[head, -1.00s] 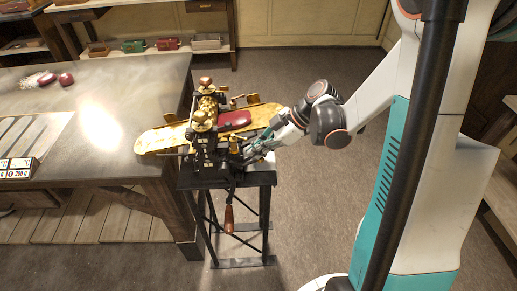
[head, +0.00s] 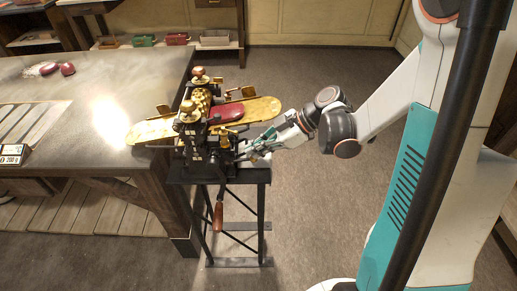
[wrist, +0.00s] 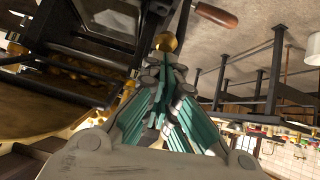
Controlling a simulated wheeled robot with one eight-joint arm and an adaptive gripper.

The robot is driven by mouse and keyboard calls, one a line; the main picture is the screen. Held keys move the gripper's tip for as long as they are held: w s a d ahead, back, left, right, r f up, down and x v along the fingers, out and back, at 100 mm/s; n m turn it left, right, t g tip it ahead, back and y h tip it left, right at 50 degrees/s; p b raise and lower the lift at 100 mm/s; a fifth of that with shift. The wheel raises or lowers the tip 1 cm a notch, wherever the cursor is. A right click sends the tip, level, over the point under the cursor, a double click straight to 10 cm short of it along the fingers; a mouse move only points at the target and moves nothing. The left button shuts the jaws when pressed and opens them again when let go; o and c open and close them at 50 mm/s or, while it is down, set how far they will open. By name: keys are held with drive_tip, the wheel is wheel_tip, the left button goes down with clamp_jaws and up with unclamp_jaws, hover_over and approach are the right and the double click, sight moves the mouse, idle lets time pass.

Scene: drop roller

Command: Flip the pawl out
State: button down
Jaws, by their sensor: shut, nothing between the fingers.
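The drop roller (head: 196,140) is a black frame with brass rollers, standing on a black metal stand. My gripper (head: 245,153) is at the machine's right side, low beside the frame. In the wrist view its teal fingers (wrist: 166,72) are close together with nothing seen between them. A round brass knob (wrist: 166,42) lies just beyond the fingertips; I cannot tell whether they touch it. I cannot pick out the pawl for certain, as the frame and fingers crowd that spot. The crank's wooden handle (head: 218,216) hangs down in front, and also shows in the wrist view (wrist: 214,13).
A brass tray (head: 262,110) slopes out at the machine's right, with a dark red piece (head: 224,112) near it. Another brass tray (head: 150,131) reaches left over the grey worktable (head: 100,85). The floor right of the stand (head: 300,210) is clear.

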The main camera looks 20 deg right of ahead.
drive_tip(key=shift+s+d+f+b, duration=0.1)
drive_tip(key=shift+d+f+b, duration=0.15)
drive_tip(key=shift+f+b, duration=0.35)
drive_tip(key=shift+s+d+f+b, duration=0.1)
drive_tip(key=shift+d+f+b, duration=0.15)
drive_tip(key=shift+f+b, duration=0.25)
drive_tip(key=shift+s+d+f+b, duration=0.1)
drive_tip(key=shift+d+f+b, duration=0.15)
drive_tip(key=shift+f+b, duration=0.35)
drive_tip(key=shift+f, duration=0.1)
drive_tip(key=shift+d, duration=0.15)
